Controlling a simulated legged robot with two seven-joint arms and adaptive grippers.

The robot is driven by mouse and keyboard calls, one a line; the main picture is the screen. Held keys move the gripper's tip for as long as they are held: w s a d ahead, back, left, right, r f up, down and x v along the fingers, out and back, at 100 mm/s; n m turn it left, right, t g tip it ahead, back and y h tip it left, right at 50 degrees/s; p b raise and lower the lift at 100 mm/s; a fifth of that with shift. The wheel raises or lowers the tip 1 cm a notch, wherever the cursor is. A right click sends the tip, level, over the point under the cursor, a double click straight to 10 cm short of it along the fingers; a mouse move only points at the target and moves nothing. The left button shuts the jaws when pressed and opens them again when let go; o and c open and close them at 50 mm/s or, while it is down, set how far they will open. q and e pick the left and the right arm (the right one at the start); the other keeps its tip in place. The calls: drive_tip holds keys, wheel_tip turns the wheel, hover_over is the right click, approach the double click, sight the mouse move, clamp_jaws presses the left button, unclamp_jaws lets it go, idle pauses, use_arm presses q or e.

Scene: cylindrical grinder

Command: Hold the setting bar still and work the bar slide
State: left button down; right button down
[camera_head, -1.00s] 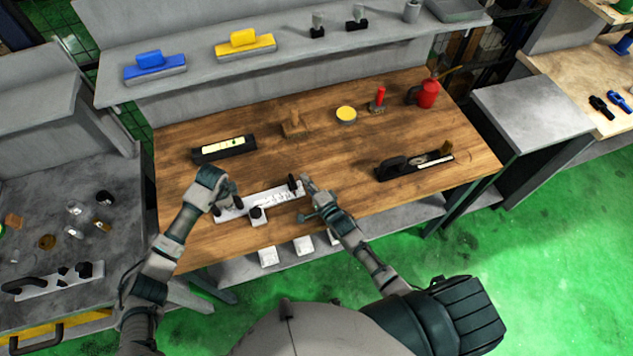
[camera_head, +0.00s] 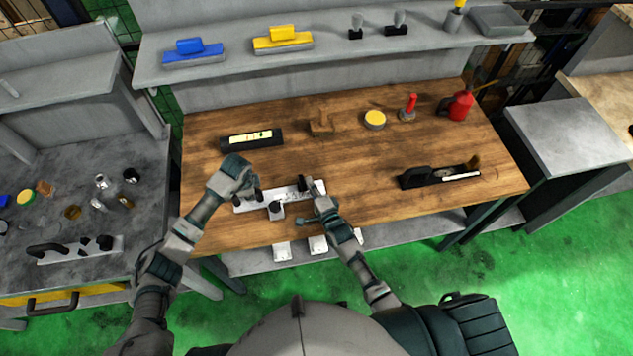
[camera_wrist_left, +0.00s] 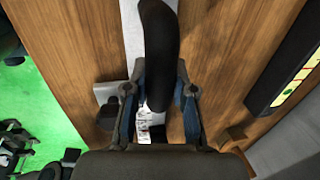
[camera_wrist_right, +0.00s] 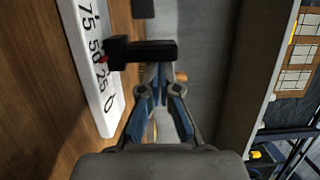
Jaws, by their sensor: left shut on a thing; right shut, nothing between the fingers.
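The setting bar (camera_head: 266,199) is a long white bar lying on the wooden bench, with a black handle at its left end. My left gripper (camera_head: 250,188) is shut on that handle; in the left wrist view the black handle (camera_wrist_left: 159,45) stands between its fingers (camera_wrist_left: 157,105). The black bar slide (camera_head: 302,184) sits toward the right part of the bar. In the right wrist view the slide (camera_wrist_right: 145,51) has a red mark between 25 and 50 on the printed scale. My right gripper (camera_wrist_right: 158,85) is shut and empty, its tips close against the slide's side; contact is unclear.
A grey block with a dark knob (camera_head: 276,210) sits at the bar's front edge. A black spirit level (camera_head: 232,143) lies behind the bar. A black plane-like tool (camera_head: 415,178) lies to the right, a red can (camera_head: 460,105) at back right.

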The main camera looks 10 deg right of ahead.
drive_tip(key=shift+a, duration=0.1)
drive_tip(key=shift+d, duration=0.5)
drive_tip(key=d, duration=0.3)
drive_tip(key=shift+w+d, duration=0.15)
drive_tip(key=shift+d, duration=0.05)
drive_tip(key=v, duration=0.9)
drive_tip(key=shift+s, duration=0.45)
drive_tip(key=shift+s+d+f, duration=0.1)
drive_tip(key=shift+s+d, duration=0.05)
drive_tip(key=shift+s, duration=0.15)
drive_tip(key=x, duration=1)
drive_tip(key=shift+w, duration=0.1)
drive_tip(key=a, duration=0.2)
drive_tip(key=shift+a, duration=1)
